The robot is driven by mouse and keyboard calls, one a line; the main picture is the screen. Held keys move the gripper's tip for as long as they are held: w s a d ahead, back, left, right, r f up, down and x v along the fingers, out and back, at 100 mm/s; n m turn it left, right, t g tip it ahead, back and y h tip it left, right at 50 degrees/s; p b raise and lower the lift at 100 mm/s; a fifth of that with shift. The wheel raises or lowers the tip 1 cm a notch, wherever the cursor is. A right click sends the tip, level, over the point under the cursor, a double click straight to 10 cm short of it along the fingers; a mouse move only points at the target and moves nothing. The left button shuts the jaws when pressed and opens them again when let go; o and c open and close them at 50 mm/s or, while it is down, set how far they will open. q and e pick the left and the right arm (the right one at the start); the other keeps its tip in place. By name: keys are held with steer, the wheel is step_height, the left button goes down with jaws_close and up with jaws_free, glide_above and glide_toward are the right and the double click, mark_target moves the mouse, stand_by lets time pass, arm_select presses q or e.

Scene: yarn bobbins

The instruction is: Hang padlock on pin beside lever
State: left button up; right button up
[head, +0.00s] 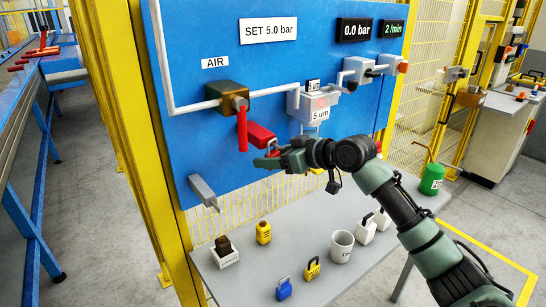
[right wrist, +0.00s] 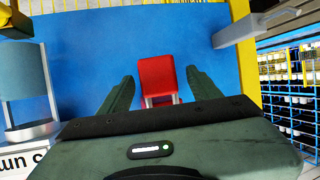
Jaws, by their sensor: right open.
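A red padlock (head: 260,134) is at the blue panel, close beside the red lever (head: 242,131) that hangs down from the brass valve (head: 228,96). Whether the padlock is on a pin cannot be told; the pin is not clearly visible. My right gripper (head: 268,155) is at the padlock's lower right in the head view. In the right wrist view, its two fingers (right wrist: 157,85) are open on either side of the red padlock (right wrist: 156,74), with blue gaps showing on both sides. The padlock's shackle side faces my palm. My left gripper is out of view.
A grey table (head: 235,284) below holds a blue padlock (head: 283,289), yellow padlocks (head: 312,268), a white mug (head: 342,247) and white boxes. A grey bracket (head: 204,192) sticks out from the panel at lower left. A white filter unit (head: 314,105) is right of the lever.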

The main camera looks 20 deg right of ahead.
steer(key=b+v, duration=0.2)
steer(key=v, duration=0.6)
steer(key=s+a+f+g+h, duration=0.1)
steer(key=s+a+f, duration=0.1)
steer(key=s+f, duration=0.5)
steer(key=s+a+f+g+h, duration=0.1)
steer(key=s+a+f+g, duration=0.15)
steer(key=f, duration=0.75)
steer(key=s+a+f+h, duration=0.1)
steer(key=s+a+f, duration=0.25)
steer(key=f, duration=0.55)
steer(key=s+d+f+m+g+h, duration=0.25)
steer(key=s+f, duration=0.25)
steer(key=s, duration=0.8)
steer(key=s+d+f+m+g+h, duration=0.25)
steer(key=s+f, duration=0.25)
steer(key=s, duration=0.7)
step_height(320, 180, down, 27)
steer(key=s, duration=0.2)
steer(key=s+d+f+g, duration=0.1)
steer(key=s+d+f, duration=0.2)
steer(key=s+f, duration=1.2)
steer(key=shift+s+f+g, duration=0.25)
steer(key=shift+s+g, duration=0.1)
steer(key=shift+s, duration=0.3)
